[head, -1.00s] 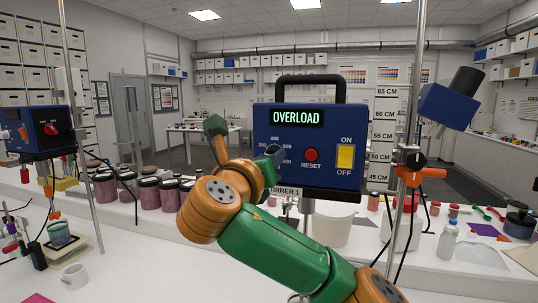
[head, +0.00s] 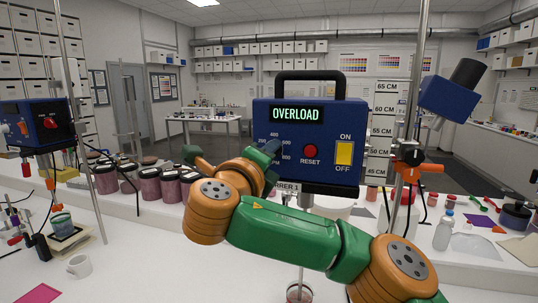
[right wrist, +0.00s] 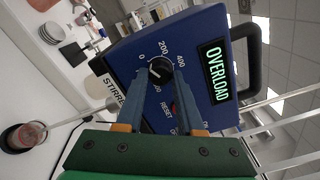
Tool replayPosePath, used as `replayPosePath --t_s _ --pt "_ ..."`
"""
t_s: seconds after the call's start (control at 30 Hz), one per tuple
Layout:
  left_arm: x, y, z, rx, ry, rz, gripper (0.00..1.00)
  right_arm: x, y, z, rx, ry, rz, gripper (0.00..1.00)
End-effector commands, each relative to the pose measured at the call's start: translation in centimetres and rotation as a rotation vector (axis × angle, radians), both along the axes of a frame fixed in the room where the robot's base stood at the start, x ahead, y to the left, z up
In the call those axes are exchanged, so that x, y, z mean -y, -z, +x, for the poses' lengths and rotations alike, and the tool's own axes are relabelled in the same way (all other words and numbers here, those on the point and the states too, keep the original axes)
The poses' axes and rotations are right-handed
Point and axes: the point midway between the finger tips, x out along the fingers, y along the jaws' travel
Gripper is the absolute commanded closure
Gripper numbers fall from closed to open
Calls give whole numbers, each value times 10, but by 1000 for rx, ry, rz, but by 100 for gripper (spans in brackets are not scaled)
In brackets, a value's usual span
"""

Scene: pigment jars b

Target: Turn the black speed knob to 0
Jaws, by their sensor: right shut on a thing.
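The black speed knob (right wrist: 161,66) is on the front of the blue stirrer box (head: 330,174), under the OVERLOAD display (head: 297,114). My right gripper (right wrist: 160,76) is shut on the knob, one finger on either side. The knob's white pointer mark shows in the right wrist view, near the 0 side of the dial, but its exact reading is unclear. In the head view my right gripper (head: 272,155) and wrist hide the knob. The red RESET button (head: 310,151) and yellow ON/OFF switch (head: 344,154) are right of the dial. My left gripper is not in view.
A metal stand rod (head: 415,100) with an orange clamp (head: 420,168) stands right of the box. Pigment jars (head: 150,186) stand behind left. A second blue stirrer (head: 35,124) is at far left.

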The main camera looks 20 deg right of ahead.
Motion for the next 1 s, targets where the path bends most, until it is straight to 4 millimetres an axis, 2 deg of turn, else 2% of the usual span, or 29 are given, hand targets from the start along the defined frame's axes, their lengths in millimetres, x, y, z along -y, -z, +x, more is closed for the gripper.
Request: replayPosePath --t_s 0.67,0.7,0.77,0.8,1.0 --pt "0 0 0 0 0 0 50 -1 -2 0 -27 -3 -46 100" --pt "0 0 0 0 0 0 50 -1 -2 0 -27 -3 -46 55" --pt "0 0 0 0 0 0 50 -1 -2 0 -27 -3 -46 39" --pt "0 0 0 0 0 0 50 -1 -2 0 -27 -3 -46 33" --pt "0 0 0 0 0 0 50 0 -1 0 -28 -2 -45 33"
